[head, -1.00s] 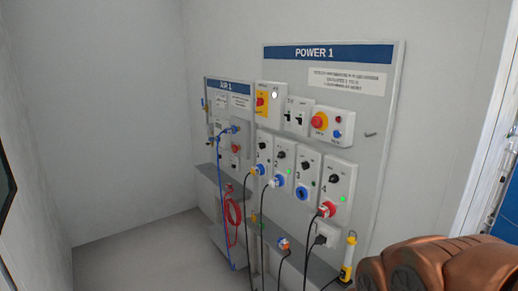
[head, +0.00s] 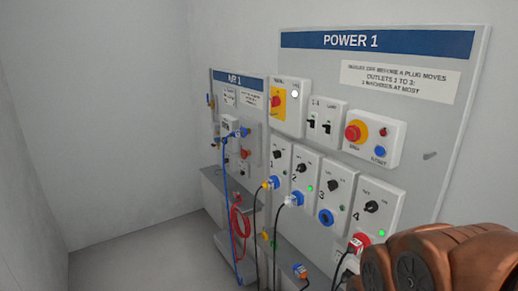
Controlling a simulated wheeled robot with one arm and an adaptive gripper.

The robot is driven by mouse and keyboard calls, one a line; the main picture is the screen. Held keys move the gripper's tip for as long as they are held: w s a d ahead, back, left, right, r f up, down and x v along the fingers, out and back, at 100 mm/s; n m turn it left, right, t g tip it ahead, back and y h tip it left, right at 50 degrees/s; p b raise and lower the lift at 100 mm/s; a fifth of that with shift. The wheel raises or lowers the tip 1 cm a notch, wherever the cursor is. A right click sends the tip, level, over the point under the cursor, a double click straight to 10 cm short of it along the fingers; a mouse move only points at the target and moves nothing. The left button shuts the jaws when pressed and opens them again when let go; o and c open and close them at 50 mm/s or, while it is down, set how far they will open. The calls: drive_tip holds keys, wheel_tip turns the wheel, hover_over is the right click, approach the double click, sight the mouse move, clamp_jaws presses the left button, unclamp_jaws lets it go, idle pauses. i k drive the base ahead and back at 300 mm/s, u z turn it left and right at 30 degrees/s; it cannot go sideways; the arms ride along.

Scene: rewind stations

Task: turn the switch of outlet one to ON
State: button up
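Outlet one (head: 282,165) is the leftmost of a row of white outlet boxes on the POWER 1 board. Its black rotary switch (head: 277,155) is near the top of the box; the position of its pointer is too small to read. My copper-coloured arm fills the lower right corner, right of the outlets and apart from outlet one. My gripper is out of view.
Outlets two (head: 304,177), three (head: 331,192) and four (head: 379,208) stand close by to the right, with green lamps lit. A red main switch (head: 276,101) and a red stop button (head: 354,132) are above. Cables hang below. The AIR 1 board (head: 251,101) is left; floor at lower left is clear.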

sight(277, 154)
drive_tip(key=u, duration=0.7)
drive_tip(key=i, duration=1.1)
drive_tip(key=u, duration=0.75)
